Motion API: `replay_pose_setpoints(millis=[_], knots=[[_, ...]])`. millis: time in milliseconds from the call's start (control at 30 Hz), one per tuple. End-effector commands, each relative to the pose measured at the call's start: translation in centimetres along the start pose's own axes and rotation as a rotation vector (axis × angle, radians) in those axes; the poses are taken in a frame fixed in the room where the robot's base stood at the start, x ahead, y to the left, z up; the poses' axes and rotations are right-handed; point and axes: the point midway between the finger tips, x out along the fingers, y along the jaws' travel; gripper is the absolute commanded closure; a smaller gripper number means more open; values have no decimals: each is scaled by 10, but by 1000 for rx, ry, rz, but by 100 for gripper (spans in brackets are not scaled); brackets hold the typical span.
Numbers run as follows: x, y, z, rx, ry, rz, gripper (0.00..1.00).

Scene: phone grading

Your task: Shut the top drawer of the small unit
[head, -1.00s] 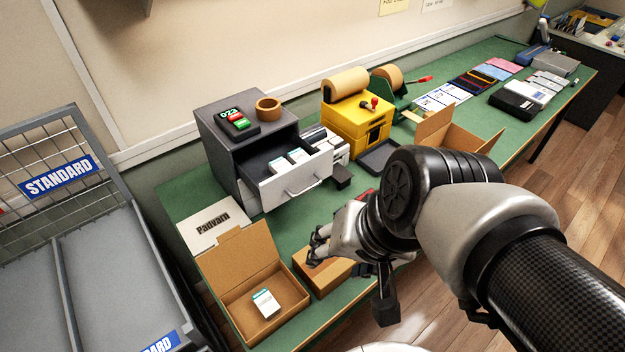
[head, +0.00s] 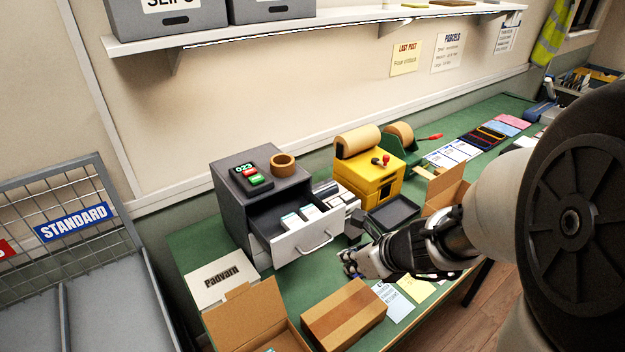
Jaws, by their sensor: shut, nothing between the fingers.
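The small grey drawer unit (head: 232,200) stands on the green bench against the wall. Its top drawer (head: 300,240) is pulled out, with a light grey front and a bar handle (head: 317,244). Several small white boxes (head: 300,217) lie in the drawer. My gripper (head: 347,262) is in front of the drawer, just right of and below its handle in the picture. Its fingers are shut and hold nothing. I cannot tell whether it touches the drawer; a small gap seems to show.
A closed brown carton (head: 345,314) and an open carton (head: 248,318) lie in front of the unit. A keypad device (head: 251,178) and a tape roll (head: 283,165) sit on the unit. A yellow dispenser (head: 368,175) and black tray (head: 392,215) stand right. A wire cage (head: 75,190) is left.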

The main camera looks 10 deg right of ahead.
Motion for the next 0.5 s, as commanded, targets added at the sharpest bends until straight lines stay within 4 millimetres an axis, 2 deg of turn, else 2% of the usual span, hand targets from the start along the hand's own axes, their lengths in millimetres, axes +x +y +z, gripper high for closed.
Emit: replay_pose_setpoints(millis=[33, 200, 300, 500], knots=[[17, 1, -3, -2, 1, 4, 100], [48, 1, 2, -5, 0, 3, 100], [57, 1, 14, -6, 0, 2, 100], [68, 0, 25, -3, -1, 0, 100]])
